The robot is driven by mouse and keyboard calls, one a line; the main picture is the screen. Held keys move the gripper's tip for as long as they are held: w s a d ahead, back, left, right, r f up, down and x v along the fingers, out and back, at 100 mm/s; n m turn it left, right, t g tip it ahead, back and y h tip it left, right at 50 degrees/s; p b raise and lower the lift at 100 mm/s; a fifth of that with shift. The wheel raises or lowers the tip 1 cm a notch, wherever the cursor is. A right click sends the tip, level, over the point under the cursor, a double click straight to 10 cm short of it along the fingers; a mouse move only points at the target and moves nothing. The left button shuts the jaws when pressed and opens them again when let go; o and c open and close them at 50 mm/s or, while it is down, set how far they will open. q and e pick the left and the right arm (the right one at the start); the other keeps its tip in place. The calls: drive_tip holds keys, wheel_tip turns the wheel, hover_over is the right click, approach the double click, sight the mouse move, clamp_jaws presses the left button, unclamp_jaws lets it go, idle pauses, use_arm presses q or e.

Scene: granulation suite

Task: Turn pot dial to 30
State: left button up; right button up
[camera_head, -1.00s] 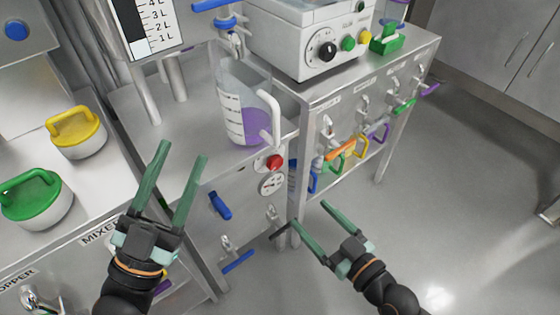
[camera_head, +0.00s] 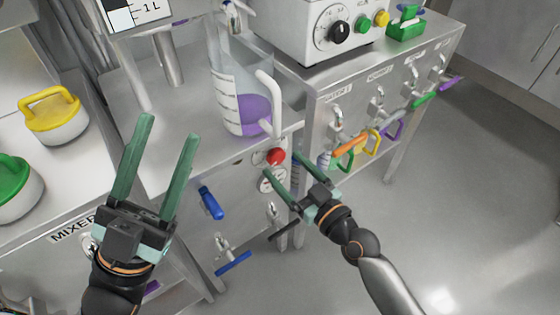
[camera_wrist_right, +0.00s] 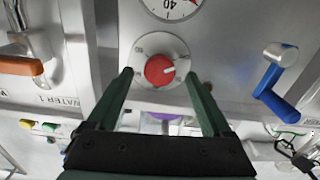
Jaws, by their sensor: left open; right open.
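A red dial knob (camera_head: 276,156) sits on the steel front panel below the jug. In the right wrist view the red knob (camera_wrist_right: 159,70) is on a pale round scale, its white mark pointing right in that picture. A round gauge (camera_head: 270,181) is beside it; in the wrist view the gauge (camera_wrist_right: 170,6) is partly cut off and shows an upside-down 40. My right gripper (camera_wrist_right: 160,73) is open, with a fingertip to each side of the knob; I cannot tell whether they touch. My left gripper (camera_head: 168,128) is open and empty, over the left bench.
A jug (camera_head: 242,100) with purple liquid stands above the panel. A blue handle (camera_head: 211,203) and valve taps are nearby on the panel. A white instrument with a black knob (camera_head: 339,33) stands at the back right. Floor at right is clear.

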drive_tip(key=shift+x, duration=1.45)
clamp_jaws()
